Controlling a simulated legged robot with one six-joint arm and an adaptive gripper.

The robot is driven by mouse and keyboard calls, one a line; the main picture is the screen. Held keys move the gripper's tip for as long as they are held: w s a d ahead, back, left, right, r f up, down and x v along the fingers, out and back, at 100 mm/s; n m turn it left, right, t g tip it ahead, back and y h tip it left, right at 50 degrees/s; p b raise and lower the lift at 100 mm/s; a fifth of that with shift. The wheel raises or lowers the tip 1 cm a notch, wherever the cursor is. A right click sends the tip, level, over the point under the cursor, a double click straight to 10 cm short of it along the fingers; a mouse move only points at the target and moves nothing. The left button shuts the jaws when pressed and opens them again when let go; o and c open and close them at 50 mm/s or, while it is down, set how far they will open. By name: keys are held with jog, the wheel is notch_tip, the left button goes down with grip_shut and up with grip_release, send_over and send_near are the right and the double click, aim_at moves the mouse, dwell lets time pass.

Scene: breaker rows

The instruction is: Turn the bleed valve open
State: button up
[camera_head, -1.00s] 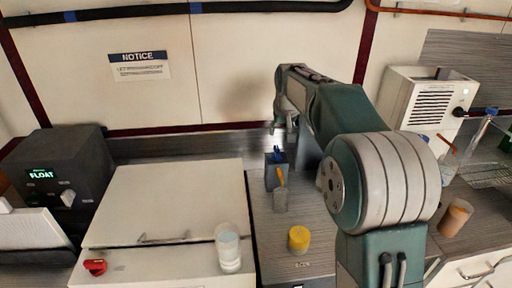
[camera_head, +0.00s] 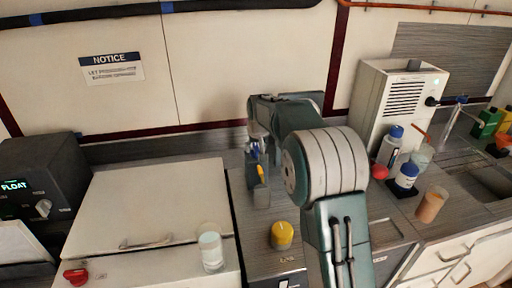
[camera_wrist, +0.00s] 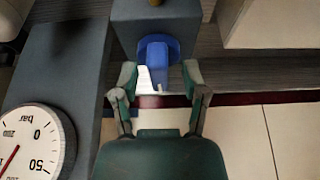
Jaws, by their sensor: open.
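The bleed valve's blue handle (camera_wrist: 156,55) stands out from a grey block (camera_wrist: 155,20) in the wrist view. My gripper (camera_wrist: 159,72) is open, with one finger on each side of the handle; I cannot tell whether either finger touches it. A white strip shows against the handle's left side. In the head view my gripper (camera_head: 257,140) is at the far side of the counter, over the small grey block (camera_head: 257,190). The arm partly hides the valve there, and only a bit of blue shows.
A round pressure gauge (camera_wrist: 35,145) with a red needle is at the wrist view's lower left. A yellow-capped jar (camera_head: 282,235) and a glass (camera_head: 210,248) stand in front. Blue-capped bottles (camera_head: 405,178) and an orange cup (camera_head: 431,204) are at right.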

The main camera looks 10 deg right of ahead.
grip_shut()
jog(key=shift+m, duration=0.3)
jog(key=m+h, duration=0.1)
jog(key=m, duration=0.2)
jog(key=shift+a+h, duration=0.15)
jog(key=shift+h, duration=0.15)
jog(key=m+g+h, duration=0.1)
jog(key=m, duration=0.4)
jog(key=shift+w, duration=0.1)
jog(key=m, duration=0.2)
jog(key=m+g+h, duration=0.1)
jog(key=m, duration=0.1)
jog(key=shift+a+f+m+g, duration=0.1)
jog(key=shift+m+g, duration=0.2)
jog(key=m+g, duration=0.1)
jog(key=m, duration=0.3)
jog(key=shift+w+m+g+h, duration=0.15)
jog(key=shift+m+g+h, duration=0.15)
jog(key=shift+g+h, duration=0.1)
